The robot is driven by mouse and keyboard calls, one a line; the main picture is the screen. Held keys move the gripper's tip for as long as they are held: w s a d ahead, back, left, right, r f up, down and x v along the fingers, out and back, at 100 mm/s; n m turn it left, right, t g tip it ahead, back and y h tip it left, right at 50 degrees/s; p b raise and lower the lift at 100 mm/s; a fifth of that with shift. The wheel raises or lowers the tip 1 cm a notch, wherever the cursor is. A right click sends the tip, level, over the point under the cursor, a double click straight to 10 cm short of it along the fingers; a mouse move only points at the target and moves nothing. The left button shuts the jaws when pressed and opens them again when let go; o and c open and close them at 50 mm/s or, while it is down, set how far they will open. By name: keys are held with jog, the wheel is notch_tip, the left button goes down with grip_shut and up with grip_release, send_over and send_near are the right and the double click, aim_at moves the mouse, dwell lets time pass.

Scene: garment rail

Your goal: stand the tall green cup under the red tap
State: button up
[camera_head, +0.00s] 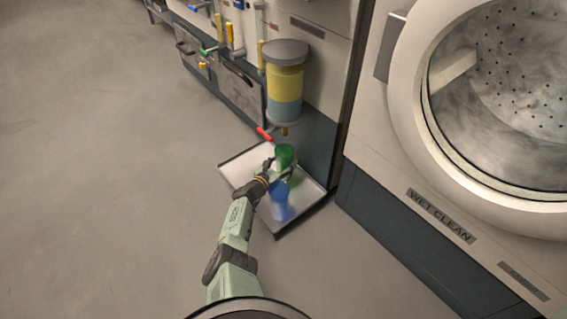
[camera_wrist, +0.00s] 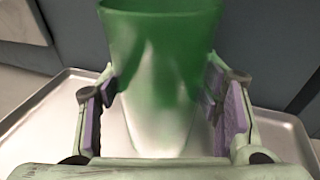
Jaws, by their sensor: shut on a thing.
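The green cup (camera_head: 285,153) is over the tray, just below the dispenser's spout in the head view. In the wrist view the cup (camera_wrist: 160,70) is upright between the purple finger pads, its lower part pale and glossy. My gripper (camera_head: 272,169) is shut on the cup; its two fingers (camera_wrist: 160,112) flank it. The red tap (camera_head: 264,133) is a red handle by a small spout (camera_head: 285,131) under the yellow and blue dispenser (camera_head: 284,85). I cannot tell whether the cup's base touches the tray.
The pale tray (camera_head: 233,172) lies at the foot of the cabinet. A blue object (camera_head: 280,203) stands in its near part, close to my arm. The washing machine (camera_head: 400,170) is at the right. Open floor (camera_head: 90,160) lies to the left.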

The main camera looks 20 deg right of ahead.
jog(key=o, duration=1.2)
jog(key=shift+s+a+r+p, duration=0.1)
jog(key=shift+a+r+p, duration=0.15)
jog(key=shift+p, duration=0.35)
jog(key=p+v, duration=0.3)
jog(key=v, duration=0.3)
jog(key=shift+p, duration=0.35)
jog(key=shift+s+a, duration=0.35)
